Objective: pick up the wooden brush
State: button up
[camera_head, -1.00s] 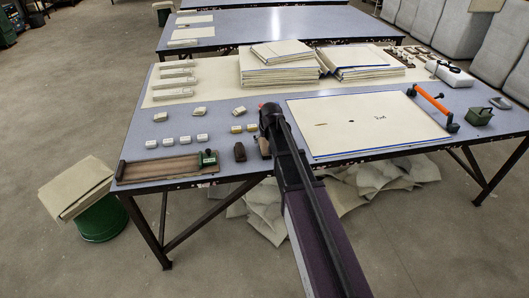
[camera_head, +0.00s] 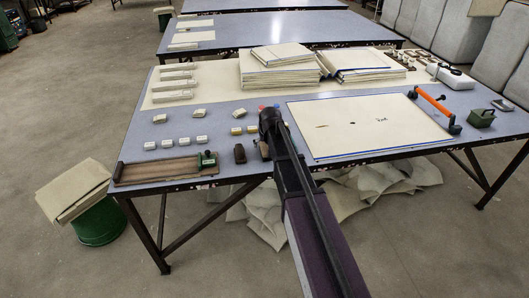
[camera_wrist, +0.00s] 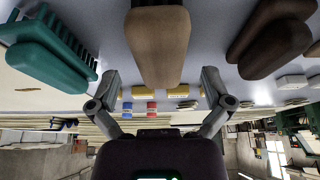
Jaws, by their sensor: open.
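The wooden brush (camera_wrist: 157,42) has a smooth tan-brown back and sits at the top middle of the wrist view. My gripper (camera_wrist: 161,80) is open, with one finger to each side of the brush's near end. A clear gap shows on both sides, and the brush appears not to be touched. In the head view the brush (camera_head: 264,150) lies near the table's front edge, partly hidden by my arm. My gripper end (camera_head: 270,118) is above the table beside it; its fingers are not clear there.
A dark brown brush-like block (camera_wrist: 270,38) lies right of the wooden brush in the wrist view, and a green bristled brush (camera_wrist: 45,50) lies left. Small yellow blocks (camera_wrist: 180,91) are beyond. A large sheet (camera_head: 370,122) covers the table to the right.

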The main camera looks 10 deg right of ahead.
aim_at(266, 145)
jog(key=shift+b+x, duration=1.3)
jog(key=shift+x, duration=0.45)
jog(key=shift+w, duration=0.1)
jog(key=shift+f, duration=0.25)
jog(key=c, duration=1.3)
